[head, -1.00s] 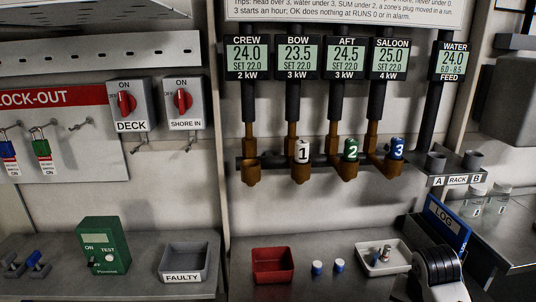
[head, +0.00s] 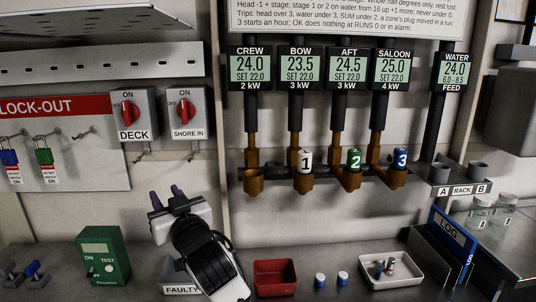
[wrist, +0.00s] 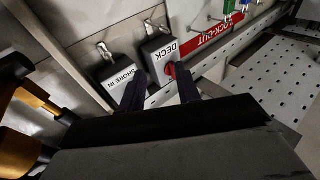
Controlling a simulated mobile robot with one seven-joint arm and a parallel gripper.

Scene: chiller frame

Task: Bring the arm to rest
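My gripper (head: 166,195) is raised over the left bench in the head view, in front of the FAULTY tray (head: 178,289), which it and my arm partly hide. Its dark fingers stand apart with nothing between them. In the wrist view the open fingers (wrist: 160,82) point toward the DECK switch (wrist: 159,54) and the SHORE IN switch (wrist: 118,81). My gripper touches nothing that I can see.
A green tester (head: 104,257) stands left of my arm. A red tray (head: 274,278), two blue-topped white pieces and a white tray (head: 391,268) with small parts stand to the right. A LOG binder (head: 451,232) stands farther right.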

